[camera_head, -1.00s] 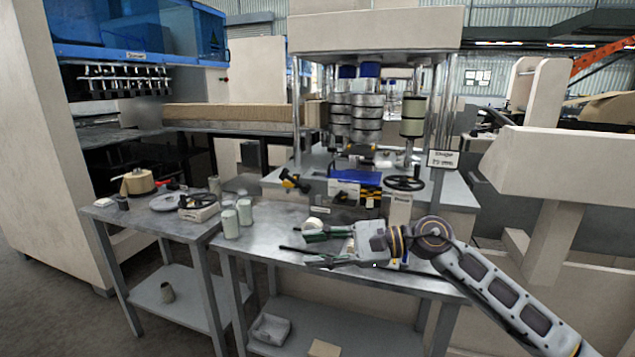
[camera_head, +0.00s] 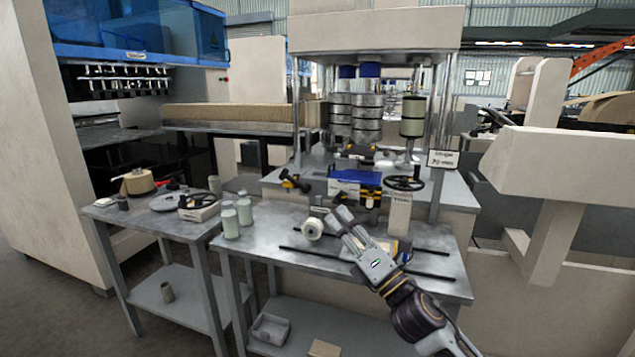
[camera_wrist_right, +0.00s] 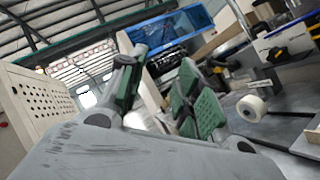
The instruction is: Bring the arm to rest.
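My right arm comes in from the lower right in the head view. Its gripper (camera_head: 341,213) points up and away over the front table (camera_head: 262,238), near the foot of the press. In the right wrist view the green-padded fingers of the right gripper (camera_wrist_right: 160,92) stand apart, with nothing between them. My left arm and gripper do not show in either view.
A white roll (camera_head: 312,229) lies just left of the right gripper; it also shows in the right wrist view (camera_wrist_right: 251,107). Dark rods (camera_head: 312,256) lie on the table. Pale green cylinders (camera_head: 230,222) stand at its left end. The press (camera_head: 375,30) rises behind.

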